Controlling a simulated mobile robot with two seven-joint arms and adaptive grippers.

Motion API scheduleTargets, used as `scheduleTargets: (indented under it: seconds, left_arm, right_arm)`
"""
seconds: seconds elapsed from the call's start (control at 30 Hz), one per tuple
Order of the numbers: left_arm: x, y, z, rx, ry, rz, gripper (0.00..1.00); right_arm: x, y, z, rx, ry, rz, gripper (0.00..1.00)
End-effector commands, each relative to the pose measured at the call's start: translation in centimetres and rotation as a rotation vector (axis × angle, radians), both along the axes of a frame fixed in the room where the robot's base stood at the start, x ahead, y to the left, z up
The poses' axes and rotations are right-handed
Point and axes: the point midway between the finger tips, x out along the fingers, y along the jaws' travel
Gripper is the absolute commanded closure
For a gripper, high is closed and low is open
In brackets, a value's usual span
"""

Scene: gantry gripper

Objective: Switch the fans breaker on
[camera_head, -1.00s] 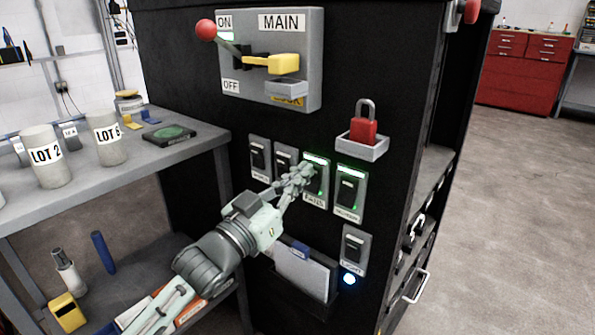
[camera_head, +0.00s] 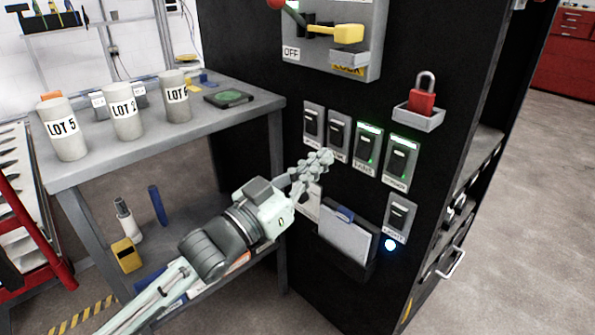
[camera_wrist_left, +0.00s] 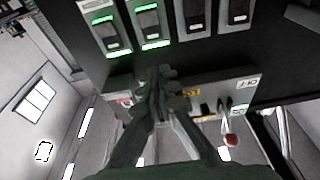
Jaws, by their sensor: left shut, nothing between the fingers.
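The fans breaker (camera_head: 368,147) is a dark rocker on a grey plate, third from the left in the row on the black cabinet, with a lit green strip above it. It also shows in the left wrist view (camera_wrist_left: 150,25), its green strip lit. My left gripper (camera_head: 320,163) is shut and empty, below and left of the fans breaker and apart from it. Its closed fingers (camera_wrist_left: 158,88) show in the wrist view. My right gripper is not in view.
Two unlit breakers (camera_head: 313,125) sit left of the fans breaker and a green-lit one (camera_head: 401,160) sits right. A light switch (camera_head: 400,217), a document holder (camera_head: 348,238), a red padlock (camera_head: 422,101) and the main switch box (camera_head: 372,22) are nearby. A shelf table (camera_head: 240,118) stands left.

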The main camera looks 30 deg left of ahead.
Motion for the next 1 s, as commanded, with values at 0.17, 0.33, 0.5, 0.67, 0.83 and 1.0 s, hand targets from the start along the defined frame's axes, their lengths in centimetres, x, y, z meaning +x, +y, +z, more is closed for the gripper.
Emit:
scheduleTargets:
  seconds: [0.17,0.33,0.5,0.67,0.83,1.0]
  left_arm:
    - [-2.7,1.0,-0.1,0.000,0.003,0.000,1.00]
    - [-3.8,1.4,0.0,-0.001,0.000,0.000,1.00]
    - [-3.9,1.5,0.1,0.000,-0.001,0.000,1.00]
    - [-3.9,1.5,0.1,0.000,-0.001,0.000,1.00]
    - [-3.9,1.5,0.1,0.000,-0.001,0.000,1.00]
    - [-3.4,2.1,-1.6,0.019,0.057,0.035,1.00]
  right_arm:
    - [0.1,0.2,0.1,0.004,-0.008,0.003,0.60]
    - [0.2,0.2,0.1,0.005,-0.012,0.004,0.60]
    - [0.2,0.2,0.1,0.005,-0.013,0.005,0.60]
    - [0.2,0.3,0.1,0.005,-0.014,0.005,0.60]
    - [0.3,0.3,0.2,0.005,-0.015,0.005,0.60]
    - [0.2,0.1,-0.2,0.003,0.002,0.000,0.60]
